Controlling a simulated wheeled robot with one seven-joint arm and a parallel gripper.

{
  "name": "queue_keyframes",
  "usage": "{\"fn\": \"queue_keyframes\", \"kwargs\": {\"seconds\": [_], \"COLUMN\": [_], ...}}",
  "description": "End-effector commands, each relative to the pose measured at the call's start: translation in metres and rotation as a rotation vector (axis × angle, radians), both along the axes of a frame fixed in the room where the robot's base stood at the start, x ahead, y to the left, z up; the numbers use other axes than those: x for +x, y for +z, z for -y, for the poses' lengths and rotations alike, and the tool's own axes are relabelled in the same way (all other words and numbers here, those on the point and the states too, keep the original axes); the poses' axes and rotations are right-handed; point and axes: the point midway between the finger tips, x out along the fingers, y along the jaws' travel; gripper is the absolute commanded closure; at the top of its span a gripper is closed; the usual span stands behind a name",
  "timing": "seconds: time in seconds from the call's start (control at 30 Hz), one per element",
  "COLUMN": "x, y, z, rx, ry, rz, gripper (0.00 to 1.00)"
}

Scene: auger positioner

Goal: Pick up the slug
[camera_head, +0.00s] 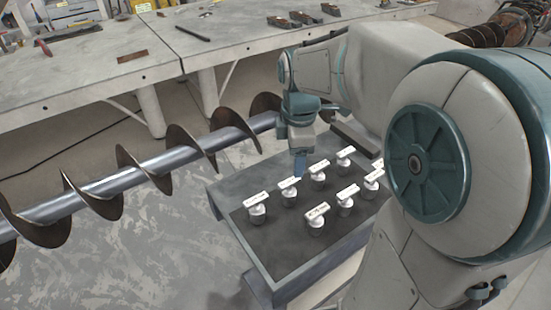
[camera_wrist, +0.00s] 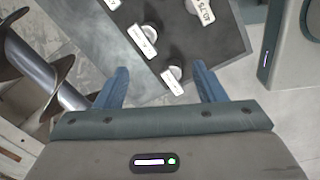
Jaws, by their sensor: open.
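Several small slugs, pale round pieces each with a white printed label, stand in rows on the dark top of a low grey table (camera_head: 225,192). One slug (camera_head: 257,211) is at the near left and another slug (camera_head: 316,218) is at the near middle. My gripper (camera_head: 299,166) points down above the far rows, open and empty. In the wrist view the blue fingers of my gripper (camera_wrist: 160,67) are spread apart. A labelled slug (camera_wrist: 175,73) shows between and beyond them, nearer the right finger. Label text is mostly too small to read.
A large steel auger (camera_head: 150,165) with rusty flights runs along the left of the low table; it also shows at the left in the wrist view (camera_wrist: 38,72). A long grey workbench (camera_head: 75,65) with tools stands behind. Bare floor lies at the front left.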

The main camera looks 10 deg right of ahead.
Motion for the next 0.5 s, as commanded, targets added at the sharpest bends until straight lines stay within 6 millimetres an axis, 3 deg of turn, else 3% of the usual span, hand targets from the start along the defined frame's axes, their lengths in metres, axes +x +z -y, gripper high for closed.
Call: {"fn": "queue_keyframes", "kwargs": {"seconds": [0.2,0.5], "x": [0.032,0.047], "y": [-0.023,-0.039], "z": [0.000,0.001], "rx": [-0.007,-0.003], "ry": [0.325,0.501], "rz": [-0.061,-0.089], "gripper": [0.36,0.36]}}
